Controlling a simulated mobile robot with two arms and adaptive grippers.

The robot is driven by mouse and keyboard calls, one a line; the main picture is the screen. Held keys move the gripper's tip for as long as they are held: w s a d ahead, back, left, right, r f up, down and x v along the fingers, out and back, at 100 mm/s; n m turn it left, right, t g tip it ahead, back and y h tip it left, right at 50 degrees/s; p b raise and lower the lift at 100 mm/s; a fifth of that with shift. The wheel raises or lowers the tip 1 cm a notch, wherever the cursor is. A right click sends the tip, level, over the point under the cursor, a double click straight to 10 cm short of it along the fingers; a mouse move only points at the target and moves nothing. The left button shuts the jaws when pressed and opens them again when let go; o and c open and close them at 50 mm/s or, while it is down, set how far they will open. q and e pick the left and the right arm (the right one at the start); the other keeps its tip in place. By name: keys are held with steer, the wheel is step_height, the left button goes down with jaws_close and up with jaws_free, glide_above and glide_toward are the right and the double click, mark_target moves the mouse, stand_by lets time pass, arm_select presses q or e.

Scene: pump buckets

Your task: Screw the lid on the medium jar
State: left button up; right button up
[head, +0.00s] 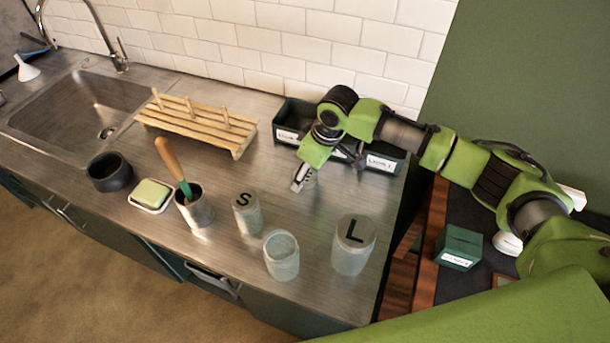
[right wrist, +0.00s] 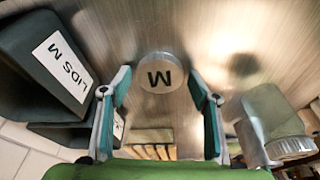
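The medium jar (head: 281,257) is clear glass and stands upright without a lid near the counter's front edge, between the S jar (head: 246,215) and the L jar (head: 352,247). A round grey lid marked M (right wrist: 161,73) shows in the right wrist view, beyond and between the fingertips, with gaps on both sides. My right gripper (right wrist: 161,88) is open and empty. In the head view my right gripper (head: 303,178) points down over the counter, behind the medium jar; its fingers largely hide the lid there. My left gripper is not in view.
Dark lid bins (head: 385,162) stand behind my right gripper; one reads LIDS M (right wrist: 62,68). A wooden rack (head: 195,122), a metal tool cup (head: 197,212), a sponge dish (head: 150,195) and a dark bowl (head: 109,172) are to the left. Counter between gripper and jars is clear.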

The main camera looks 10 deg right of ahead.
steer(key=c, duration=0.4)
steer(key=shift+o, duration=0.2)
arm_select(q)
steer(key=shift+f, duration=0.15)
arm_select(e)
steer(key=shift+r, duration=0.15)
